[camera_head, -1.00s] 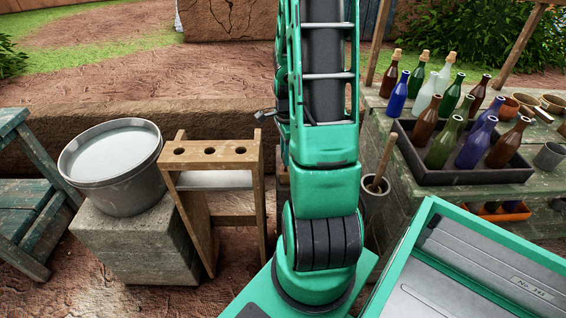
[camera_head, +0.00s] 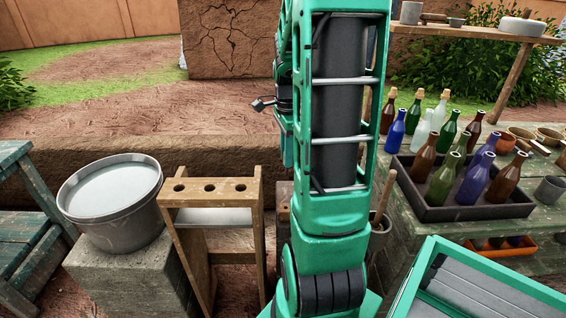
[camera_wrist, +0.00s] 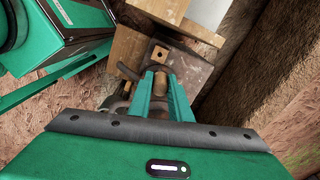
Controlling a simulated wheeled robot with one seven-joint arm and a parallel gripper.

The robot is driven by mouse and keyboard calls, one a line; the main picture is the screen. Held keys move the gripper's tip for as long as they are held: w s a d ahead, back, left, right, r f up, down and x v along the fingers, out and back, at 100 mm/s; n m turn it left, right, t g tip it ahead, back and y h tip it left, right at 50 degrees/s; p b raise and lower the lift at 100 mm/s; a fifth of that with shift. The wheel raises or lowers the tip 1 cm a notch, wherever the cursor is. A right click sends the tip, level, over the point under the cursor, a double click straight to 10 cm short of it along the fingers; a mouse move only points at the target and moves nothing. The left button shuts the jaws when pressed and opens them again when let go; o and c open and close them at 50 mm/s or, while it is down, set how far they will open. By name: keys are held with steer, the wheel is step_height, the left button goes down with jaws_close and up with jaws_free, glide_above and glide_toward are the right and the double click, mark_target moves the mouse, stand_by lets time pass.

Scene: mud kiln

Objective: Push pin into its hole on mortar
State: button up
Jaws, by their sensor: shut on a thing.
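In the wrist view, my gripper (camera_wrist: 163,76) has its two green fingers close together, shut on a small brownish piece (camera_wrist: 161,86) that is mostly hidden between them. I take this to be the pin. Just beyond the fingertips is a weathered wooden block (camera_wrist: 185,66) with a small plate and a dark round hole (camera_wrist: 158,53). It seems to be part of the mortar. I cannot tell whether the pin touches it. In the head view, my arm hides the gripper and most of the block; only its left edge (camera_head: 283,218) shows.
A wooden rack (camera_head: 210,188) with three holes stands left of my arm, beside a grey bucket (camera_head: 115,215) on a stone block. Right of my arm are a pot with a wooden stick (camera_head: 382,205) and a table with a bottle tray (camera_head: 480,212).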

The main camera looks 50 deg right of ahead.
steer(key=shift+r, duration=2.4)
